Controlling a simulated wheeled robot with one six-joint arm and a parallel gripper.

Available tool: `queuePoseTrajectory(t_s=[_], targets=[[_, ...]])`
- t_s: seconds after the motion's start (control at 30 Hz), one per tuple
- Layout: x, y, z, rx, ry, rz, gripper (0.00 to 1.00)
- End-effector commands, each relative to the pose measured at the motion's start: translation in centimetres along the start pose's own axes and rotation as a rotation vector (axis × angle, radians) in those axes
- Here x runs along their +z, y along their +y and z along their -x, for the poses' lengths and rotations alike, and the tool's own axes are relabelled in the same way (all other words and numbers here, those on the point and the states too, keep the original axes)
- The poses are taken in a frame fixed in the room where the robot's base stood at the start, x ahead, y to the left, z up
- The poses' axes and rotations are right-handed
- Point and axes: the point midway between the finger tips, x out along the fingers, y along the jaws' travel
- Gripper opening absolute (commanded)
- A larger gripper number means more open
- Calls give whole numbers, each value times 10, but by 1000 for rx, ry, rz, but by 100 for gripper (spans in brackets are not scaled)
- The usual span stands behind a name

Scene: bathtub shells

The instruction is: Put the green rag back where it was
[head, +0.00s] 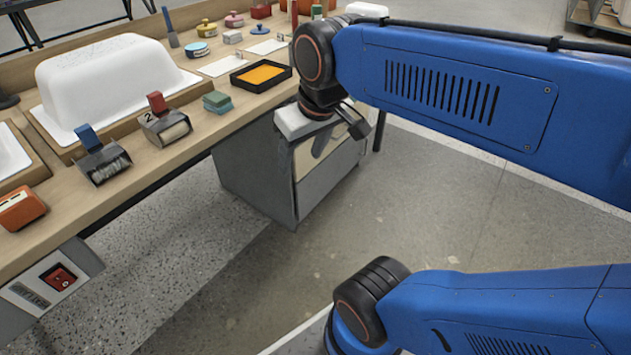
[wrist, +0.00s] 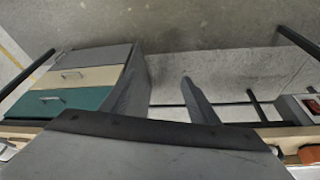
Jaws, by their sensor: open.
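I cannot make out a green rag for certain. The nearest match is a small block-like green piece (head: 216,101) on the front part of the wooden bench in the head view, with a darker teal lower layer. It may be a sponge or a folded cloth. My gripper (head: 299,140) hangs beyond the bench's front edge, to the right of that piece and apart from it. Its fingers are partly hidden in the head view.
The bench (head: 236,121) carries a white tub shell (head: 110,80), two scraper-like tools (head: 100,160), a black tray with an orange pad (head: 261,75), and several small tins. A drawer cabinet (wrist: 82,77) stands under the bench. Open floor (head: 290,270) lies in front.

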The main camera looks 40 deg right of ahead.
Motion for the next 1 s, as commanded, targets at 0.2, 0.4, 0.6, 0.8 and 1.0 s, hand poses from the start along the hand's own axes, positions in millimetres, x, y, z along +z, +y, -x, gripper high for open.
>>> queuePoseTrajectory(t_s=[0.2,0.4,0.6,0.8,1.0], targets=[[47,2,-25,6,47,-34,55],[56,2,-31,8,60,-44,55],[56,2,-31,8,59,-43,55],[56,2,-31,8,59,-43,55],[56,2,-31,8,59,-43,55]])
